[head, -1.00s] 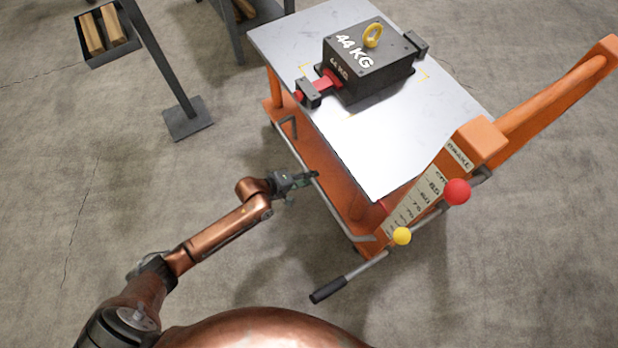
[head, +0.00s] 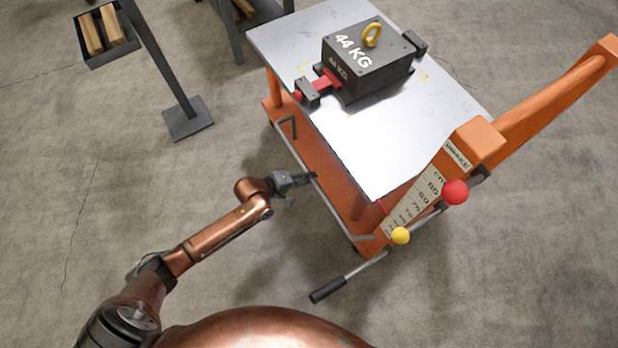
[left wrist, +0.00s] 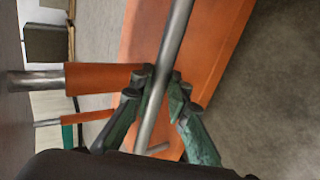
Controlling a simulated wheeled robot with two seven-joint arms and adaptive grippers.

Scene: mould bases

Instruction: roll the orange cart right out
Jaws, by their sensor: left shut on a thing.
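The orange cart (head: 328,165) stands right of centre in the head view, with a grey metal top (head: 375,150). A black block marked 44 KG (head: 365,65) with a yellow ring sits on the top, beside a red clamp piece (head: 326,80). My left gripper (head: 309,178) is at the cart's near left side, shut on the grey side rail (head: 325,197). In the left wrist view the rail (left wrist: 165,75) runs between the two green fingers (left wrist: 160,100), with the orange cart base (left wrist: 215,50) behind it. My right gripper is not in view.
A red knob (head: 455,192), a yellow knob (head: 401,236) and a black-gripped lever (head: 328,290) stick out at the cart's near end. A grey post stand (head: 187,118) with a tray of wooden blocks (head: 103,35) stands at left. Floor at front right is clear.

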